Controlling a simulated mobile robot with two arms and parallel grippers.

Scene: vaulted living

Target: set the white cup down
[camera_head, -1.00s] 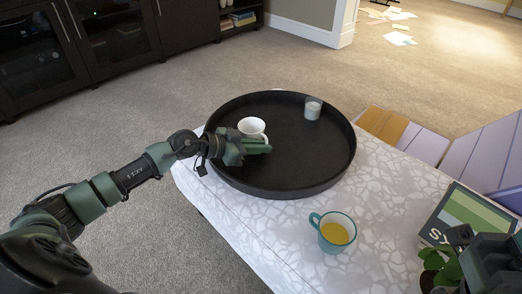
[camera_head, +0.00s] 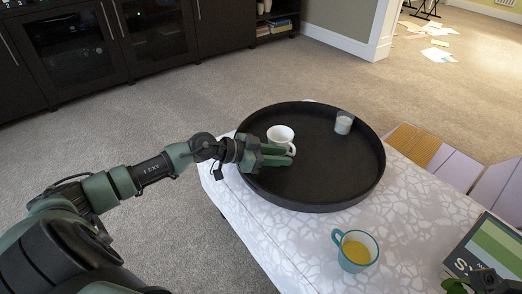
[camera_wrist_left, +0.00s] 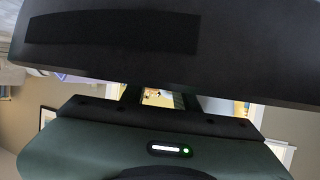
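The white cup (camera_head: 281,136) stands upright in the left part of the round black tray (camera_head: 335,205), on the tray floor as far as I can tell. My left gripper (camera_head: 281,156) is at the cup's near side, its two green fingers a little apart. They cover the cup's lower near part. In the left wrist view the fingers (camera_wrist_left: 162,98) stand apart with background showing between them. A dark surface fills the top of that view, and no cup shows there. A dark part of my right gripper (camera_head: 493,281) shows at the lower right corner.
A white candle-like glass (camera_head: 343,122) stands at the tray's far right. A teal mug (camera_head: 356,251) with yellow drink stands on the white patterned table (camera_head: 310,240) in front. A green-striped book (camera_head: 490,245) lies at right. Dark cabinets (camera_head: 150,40) stand behind.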

